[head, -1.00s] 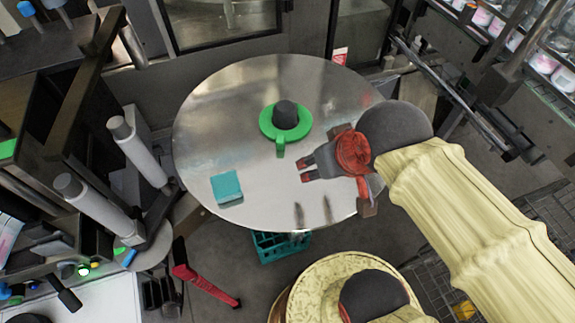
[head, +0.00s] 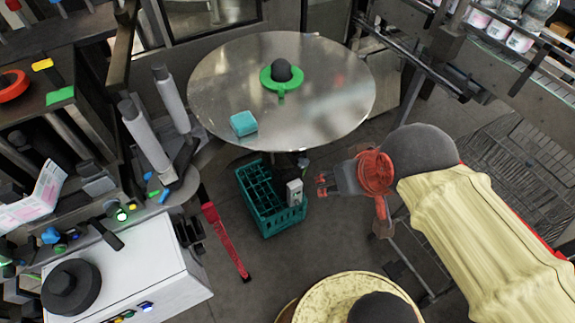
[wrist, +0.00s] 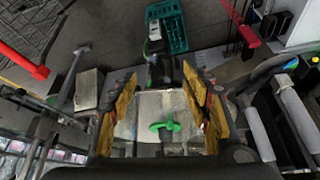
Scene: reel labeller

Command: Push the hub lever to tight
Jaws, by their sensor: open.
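A green ring with a short lever tab (head: 281,86) sits around a dark domed hub (head: 281,70) on the round metal table (head: 325,110). The tab points toward the near edge of the table. I see no marking for tight. The green part also shows in the wrist view (wrist: 165,127), between my fingers but farther off. My gripper (head: 321,185) is open and empty, off the table's near right side and well apart from the lever. Its two fingers with yellow pads frame the wrist view (wrist: 158,75).
A teal block (head: 243,124) lies near the table's front left edge. A teal crate (head: 262,208) stands on the floor below, left of my gripper. Grey rollers (head: 147,138) and a white cabinet (head: 150,262) are at the left. A red bar (head: 226,240) slants over the floor.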

